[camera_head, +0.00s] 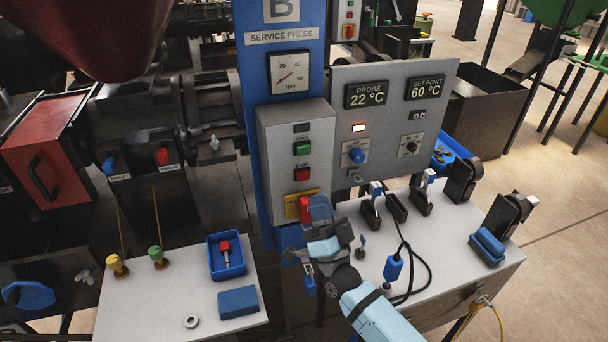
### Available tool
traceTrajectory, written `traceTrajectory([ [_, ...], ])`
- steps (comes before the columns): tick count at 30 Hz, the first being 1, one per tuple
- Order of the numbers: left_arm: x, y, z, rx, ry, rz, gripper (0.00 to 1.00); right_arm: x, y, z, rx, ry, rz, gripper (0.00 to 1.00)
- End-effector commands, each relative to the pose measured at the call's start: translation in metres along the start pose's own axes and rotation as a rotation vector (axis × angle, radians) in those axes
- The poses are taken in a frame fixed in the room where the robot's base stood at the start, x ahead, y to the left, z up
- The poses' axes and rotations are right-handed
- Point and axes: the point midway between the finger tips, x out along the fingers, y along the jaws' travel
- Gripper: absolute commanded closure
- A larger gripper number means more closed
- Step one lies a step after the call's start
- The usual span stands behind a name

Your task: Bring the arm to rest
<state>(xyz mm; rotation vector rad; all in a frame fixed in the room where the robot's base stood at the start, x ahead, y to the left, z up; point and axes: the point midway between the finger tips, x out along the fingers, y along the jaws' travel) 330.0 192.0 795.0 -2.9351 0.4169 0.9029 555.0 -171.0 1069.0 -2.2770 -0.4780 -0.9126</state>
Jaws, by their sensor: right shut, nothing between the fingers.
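My right arm (378,312), light blue and black, comes in from the lower edge right of the middle. It bends at a dark wrist joint. My right gripper (306,274) is in front of the blue column's foot, in the gap between the two bench tops. It looks shut, and I see nothing held in it. Its fingertips are small and partly merge with the dark parts behind. Part of my arm overlaps the grey button box (296,165) at its lower edge; I cannot tell whether they touch. My left gripper is not in view.
The left bench (150,310) holds a blue tray (227,268) with a red-topped part, a blue block (238,302) and a metal ring (191,321). The right bench (440,285) carries black holders, a blue-handled probe (393,268) with looping cable, and a blue block (488,246).

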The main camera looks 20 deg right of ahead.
Motion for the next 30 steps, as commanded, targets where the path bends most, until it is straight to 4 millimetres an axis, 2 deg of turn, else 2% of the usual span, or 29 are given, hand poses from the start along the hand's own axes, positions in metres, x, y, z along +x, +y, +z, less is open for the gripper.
traceTrajectory([
  [16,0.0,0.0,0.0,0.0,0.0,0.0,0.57,0.0,0.0,0.0,0.0,0.0,0.0,1.0],
  [20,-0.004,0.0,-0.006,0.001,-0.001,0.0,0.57,-0.01,-0.002,0.003,-0.026,-0.065,0.02,1.0],
  [23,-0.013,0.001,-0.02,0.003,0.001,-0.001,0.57,-0.037,-0.005,0.01,-0.092,-0.229,0.066,1.0],
  [25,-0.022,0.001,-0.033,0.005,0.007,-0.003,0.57,-0.069,-0.008,0.016,-0.16,-0.4,0.109,1.0],
  [30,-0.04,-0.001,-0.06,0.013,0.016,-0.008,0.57,-0.17,-0.015,0.012,-0.336,-0.86,0.211,1.0],
])
